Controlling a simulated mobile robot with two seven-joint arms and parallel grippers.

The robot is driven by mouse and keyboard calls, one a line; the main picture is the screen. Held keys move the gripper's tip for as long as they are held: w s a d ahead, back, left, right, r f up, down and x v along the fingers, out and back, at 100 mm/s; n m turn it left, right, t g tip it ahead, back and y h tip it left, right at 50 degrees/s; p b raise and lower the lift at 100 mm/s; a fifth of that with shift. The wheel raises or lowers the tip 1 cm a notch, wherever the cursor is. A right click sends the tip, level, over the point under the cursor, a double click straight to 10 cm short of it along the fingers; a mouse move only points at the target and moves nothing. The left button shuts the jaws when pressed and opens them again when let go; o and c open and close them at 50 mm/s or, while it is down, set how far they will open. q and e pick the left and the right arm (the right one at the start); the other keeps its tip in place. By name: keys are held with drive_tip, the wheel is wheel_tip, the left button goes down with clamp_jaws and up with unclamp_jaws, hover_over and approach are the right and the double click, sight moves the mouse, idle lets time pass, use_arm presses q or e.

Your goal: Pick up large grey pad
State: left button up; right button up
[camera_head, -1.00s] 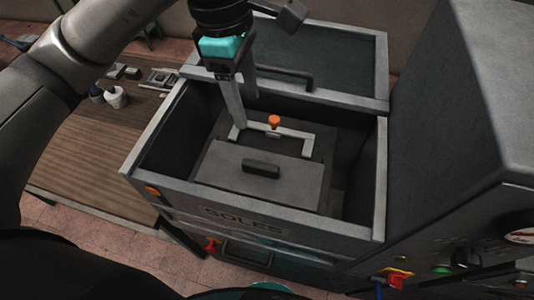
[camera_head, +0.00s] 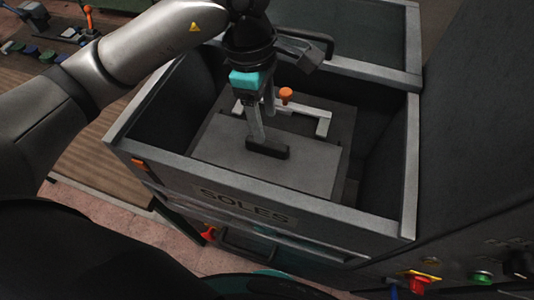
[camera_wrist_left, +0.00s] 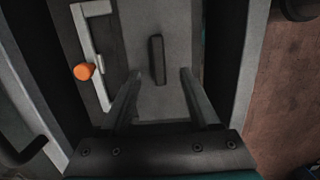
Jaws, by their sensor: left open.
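The large grey pad (camera_head: 310,176), a flat light-grey plate, lies in the open bin marked SOLES. A dark bar handle (camera_head: 280,152) stands up from its middle. My left gripper (camera_head: 258,142) points down into the bin at the handle and partly covers it. In the left wrist view the gripper (camera_wrist_left: 160,72) is open. Its fingers are on either side of the dark handle (camera_wrist_left: 157,50) with gaps, and the pad (camera_wrist_left: 182,35) shows beneath. I cannot tell how far down the handle the fingertips are. My right gripper is not in view.
A light-grey bracket (camera_head: 322,122) with an orange knob (camera_head: 286,93) lies behind the pad. The bin's front wall (camera_head: 250,181) and sides rise around it. A machine with red (camera_head: 420,284) and green (camera_head: 481,278) buttons stands right. A wooden bench (camera_head: 95,150) is left.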

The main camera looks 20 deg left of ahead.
sight(267, 142)
use_arm(q)
drive_tip(key=f, duration=0.3)
drive_tip(key=shift+d+f, duration=0.15)
drive_tip(key=shift+d, duration=0.05)
drive_tip(key=shift+w+f+p, duration=0.1)
drive_tip(key=shift+f+p, duration=0.2)
drive_tip(key=shift+f, duration=2.4)
clamp_jaws()
drive_tip(key=shift+w+r, duration=0.1)
drive_tip(key=shift+r, duration=0.05)
